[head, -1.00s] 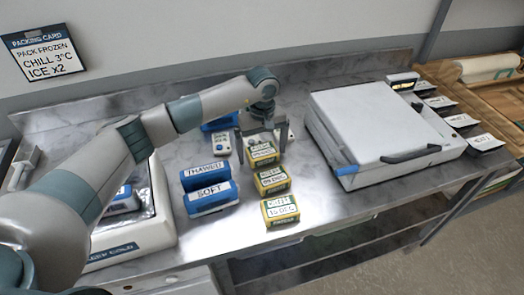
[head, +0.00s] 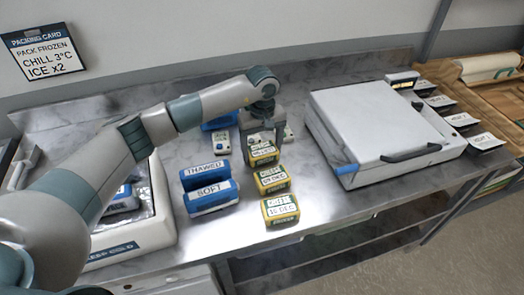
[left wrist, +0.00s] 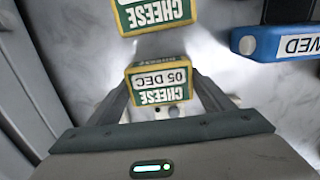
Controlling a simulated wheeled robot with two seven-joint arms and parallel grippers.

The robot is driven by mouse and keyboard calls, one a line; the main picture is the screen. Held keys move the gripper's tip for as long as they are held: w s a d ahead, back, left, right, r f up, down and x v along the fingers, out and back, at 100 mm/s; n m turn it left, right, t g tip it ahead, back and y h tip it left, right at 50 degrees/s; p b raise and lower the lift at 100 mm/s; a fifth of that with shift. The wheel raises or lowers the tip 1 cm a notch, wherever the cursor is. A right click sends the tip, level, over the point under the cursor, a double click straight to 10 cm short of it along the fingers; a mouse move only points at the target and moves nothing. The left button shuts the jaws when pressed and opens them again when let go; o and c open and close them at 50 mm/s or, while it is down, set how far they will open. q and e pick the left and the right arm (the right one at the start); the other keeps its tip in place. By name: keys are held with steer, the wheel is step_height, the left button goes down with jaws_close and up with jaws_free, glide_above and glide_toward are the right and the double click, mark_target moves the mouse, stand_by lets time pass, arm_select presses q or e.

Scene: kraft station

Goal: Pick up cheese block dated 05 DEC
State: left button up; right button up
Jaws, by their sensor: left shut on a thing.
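The cheese block dated 05 DEC (head: 263,156) is yellow and green with a white label, the farthest back in a row of cheese blocks. Its label reads upside down in the left wrist view (left wrist: 160,80). My left gripper (head: 262,147) comes down over it from above, one finger on each side, and is shut on it. In the left wrist view the fingers (left wrist: 162,92) flank the block. I cannot tell any gap between block and table. The middle cheese block (head: 271,180) and the front cheese block (head: 281,209) stand nearer me. My right gripper is not in view.
Blue packs marked THAWED (head: 205,172) and SOFT (head: 211,197) lie left of the row. A large white lidded box (head: 375,125) stands to the right. Bare metal table lies around the front block.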

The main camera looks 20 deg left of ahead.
mark_target(262, 148)
arm_select(q)
steer(key=shift+r+b, duration=0.3)
steer(key=shift+r, duration=0.1)
step_height(262, 148, up, 3)
steer(key=shift+r+b, duration=0.1)
steer(key=shift+b, duration=1)
arm_select(e)
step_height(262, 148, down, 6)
steer(key=b, duration=0.3)
arm_select(q)
steer(key=s+d+r+b, duration=0.1)
steer(key=s+d+r, duration=0.6)
steer(key=d, duration=0.2)
steer(key=shift+s, duration=0.25)
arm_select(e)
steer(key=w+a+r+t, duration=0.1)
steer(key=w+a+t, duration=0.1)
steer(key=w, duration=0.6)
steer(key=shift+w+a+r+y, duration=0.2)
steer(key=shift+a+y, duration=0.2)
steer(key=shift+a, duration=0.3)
